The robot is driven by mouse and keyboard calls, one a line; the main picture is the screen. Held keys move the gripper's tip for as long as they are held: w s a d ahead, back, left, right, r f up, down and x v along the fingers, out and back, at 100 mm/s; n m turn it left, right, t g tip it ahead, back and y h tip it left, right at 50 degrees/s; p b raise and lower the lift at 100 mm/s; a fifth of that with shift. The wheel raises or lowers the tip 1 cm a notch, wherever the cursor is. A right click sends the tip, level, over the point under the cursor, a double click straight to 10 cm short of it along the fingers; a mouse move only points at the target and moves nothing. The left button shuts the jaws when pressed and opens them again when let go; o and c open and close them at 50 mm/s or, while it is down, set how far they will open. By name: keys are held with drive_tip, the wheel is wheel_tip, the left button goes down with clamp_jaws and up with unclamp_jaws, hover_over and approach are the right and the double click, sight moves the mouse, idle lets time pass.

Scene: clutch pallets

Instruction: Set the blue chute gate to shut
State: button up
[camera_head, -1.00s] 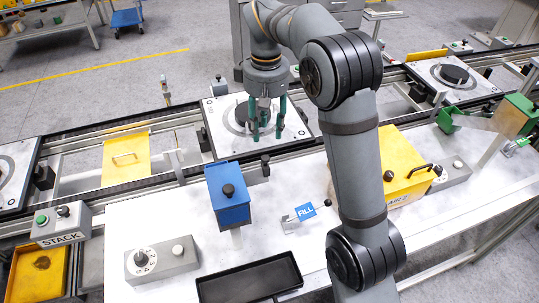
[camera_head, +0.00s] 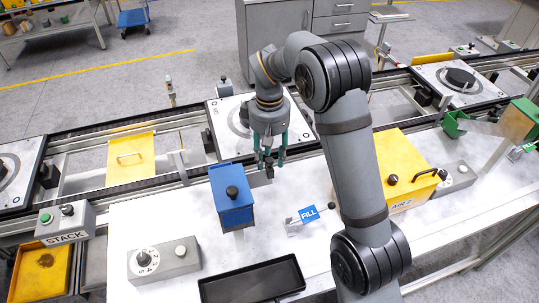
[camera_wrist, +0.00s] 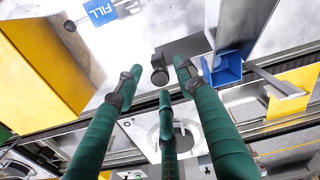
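The blue chute (camera_head: 232,215) stands left of centre on the white bench, with a black knob on its top. It also shows at the upper right in the wrist view (camera_wrist: 225,70).
A blue FILL sign (camera_head: 309,214) stands to the right and a yellow bin (camera_head: 402,165) beyond it. A black tray (camera_head: 252,282) and a dial box (camera_head: 164,260) lie in front. A pallet (camera_head: 226,118) sits on the conveyor behind my gripper.

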drive_tip(key=shift+c, duration=0.5)
clamp_jaws()
idle(0.3)
